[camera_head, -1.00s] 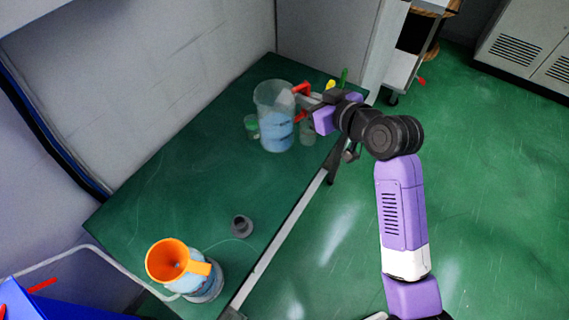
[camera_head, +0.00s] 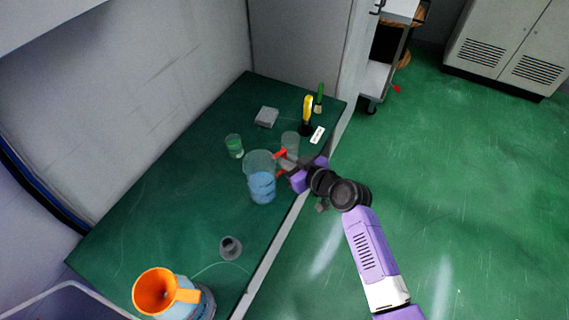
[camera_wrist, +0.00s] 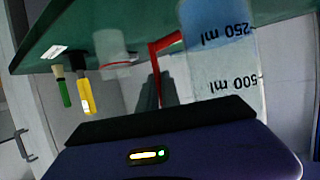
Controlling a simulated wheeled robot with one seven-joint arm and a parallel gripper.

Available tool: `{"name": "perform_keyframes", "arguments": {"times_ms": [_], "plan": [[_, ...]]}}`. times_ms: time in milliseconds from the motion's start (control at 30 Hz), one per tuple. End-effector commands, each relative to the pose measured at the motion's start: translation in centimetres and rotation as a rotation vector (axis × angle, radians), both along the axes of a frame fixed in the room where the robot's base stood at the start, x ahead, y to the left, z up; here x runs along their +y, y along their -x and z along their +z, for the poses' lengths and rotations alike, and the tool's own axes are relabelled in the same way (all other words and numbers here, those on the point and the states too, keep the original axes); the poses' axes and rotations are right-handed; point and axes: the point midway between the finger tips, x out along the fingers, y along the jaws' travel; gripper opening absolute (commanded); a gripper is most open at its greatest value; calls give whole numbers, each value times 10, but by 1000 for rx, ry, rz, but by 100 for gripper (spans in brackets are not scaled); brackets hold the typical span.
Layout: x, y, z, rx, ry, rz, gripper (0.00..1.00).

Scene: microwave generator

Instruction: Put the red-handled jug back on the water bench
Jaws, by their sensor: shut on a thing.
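The red-handled jug (camera_head: 262,186) is clear, with blue liquid in its lower part. It is upright over the middle of the dark green bench (camera_head: 165,190), near its front edge; I cannot tell whether its base touches the top. My gripper (camera_head: 284,166) reaches in from the right and is shut on the red handle, which is partly hidden by the fingers. In the wrist view, which is upside down, the jug (camera_wrist: 222,65) shows volume marks and its red handle (camera_wrist: 156,75) runs between the dark fingers.
A clear beaker (camera_head: 290,143) stands close behind the handle. A green-liquid beaker (camera_head: 234,146), grey block (camera_head: 266,117), and yellow (camera_head: 307,110) and green-handled (camera_head: 319,96) tools are farther back. A grey cup (camera_head: 231,248) and an orange-topped vessel (camera_head: 160,292) stand toward the front.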

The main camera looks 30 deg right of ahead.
Motion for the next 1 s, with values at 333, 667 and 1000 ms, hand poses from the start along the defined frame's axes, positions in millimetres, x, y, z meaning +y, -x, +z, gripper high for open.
{"name": "perform_keyframes", "arguments": {"times_ms": [333,667,1000], "plan": [[0,-1,-20,-4,-1,-1,0],[0,0,-24,0,0,0,17],[0,0,-24,0,0,0,29]]}}
